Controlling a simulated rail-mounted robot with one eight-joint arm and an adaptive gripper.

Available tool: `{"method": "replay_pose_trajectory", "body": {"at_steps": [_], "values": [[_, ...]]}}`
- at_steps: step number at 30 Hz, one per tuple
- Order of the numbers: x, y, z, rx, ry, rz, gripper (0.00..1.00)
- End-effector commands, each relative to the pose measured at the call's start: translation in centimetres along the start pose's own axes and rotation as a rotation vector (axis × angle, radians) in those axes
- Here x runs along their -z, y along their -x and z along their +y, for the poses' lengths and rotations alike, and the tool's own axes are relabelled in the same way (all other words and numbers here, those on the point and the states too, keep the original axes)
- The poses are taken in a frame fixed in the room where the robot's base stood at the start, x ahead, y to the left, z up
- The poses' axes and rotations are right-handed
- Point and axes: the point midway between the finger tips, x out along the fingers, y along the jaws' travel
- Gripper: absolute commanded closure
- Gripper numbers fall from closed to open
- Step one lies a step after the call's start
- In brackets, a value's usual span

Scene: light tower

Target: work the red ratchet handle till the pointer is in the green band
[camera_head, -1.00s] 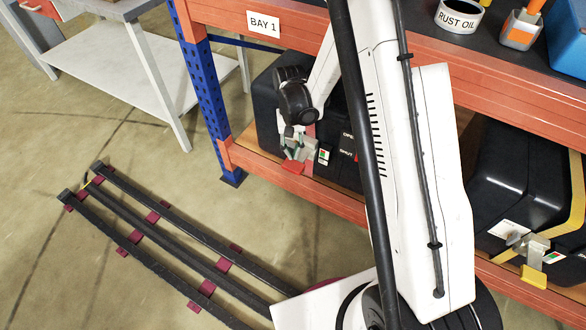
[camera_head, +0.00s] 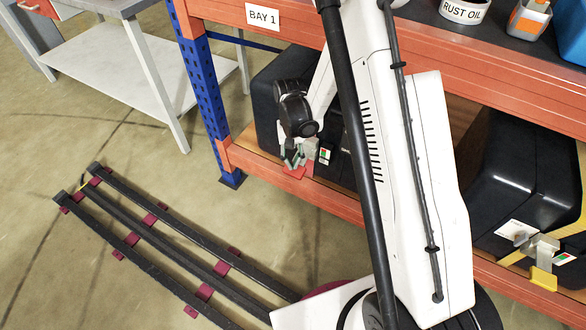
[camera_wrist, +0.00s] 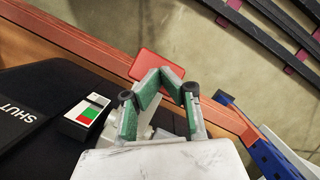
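The red ratchet handle (camera_head: 295,172) sticks out over the front edge of the lower shelf, at the metal latch of the left black case (camera_head: 270,100). In the wrist view it is a flat red plate (camera_wrist: 150,62) just beyond my fingertips. My gripper (camera_head: 294,160) is at the handle, and its green-padded fingers (camera_wrist: 161,76) lean together at the tips. I cannot tell whether they touch or hold the handle. A small white gauge with green and red patches (camera_wrist: 90,115) sits beside the latch, also seen in the head view (camera_head: 324,155). Its pointer is too small to read.
The orange shelf beam (camera_head: 330,205) runs right below the handle, with the blue post (camera_head: 205,95) to the left. A second black case (camera_head: 515,165) with a yellow handle (camera_head: 543,280) stands at right. Dark floor rails (camera_head: 150,240) lie in front.

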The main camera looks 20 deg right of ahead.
Motion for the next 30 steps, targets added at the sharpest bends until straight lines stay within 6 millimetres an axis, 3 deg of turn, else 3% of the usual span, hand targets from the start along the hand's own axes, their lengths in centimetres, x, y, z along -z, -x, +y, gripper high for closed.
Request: {"method": "replay_pose_trajectory", "body": {"at_steps": [1, 6, 14, 22, 30], "values": [[0.3, -1.0, 0.0, 0.001, 0.000, 0.000, 1.00], [0.5, -2.0, 0.0, 0.001, 0.000, 0.000, 1.00], [0.8, -1.4, 0.0, 0.000, 0.000, 0.001, 1.00], [3.2, 0.1, 0.0, 0.000, -0.001, 0.002, 1.00], [3.1, 0.1, 0.0, 0.000, -0.001, 0.001, 1.00]]}}
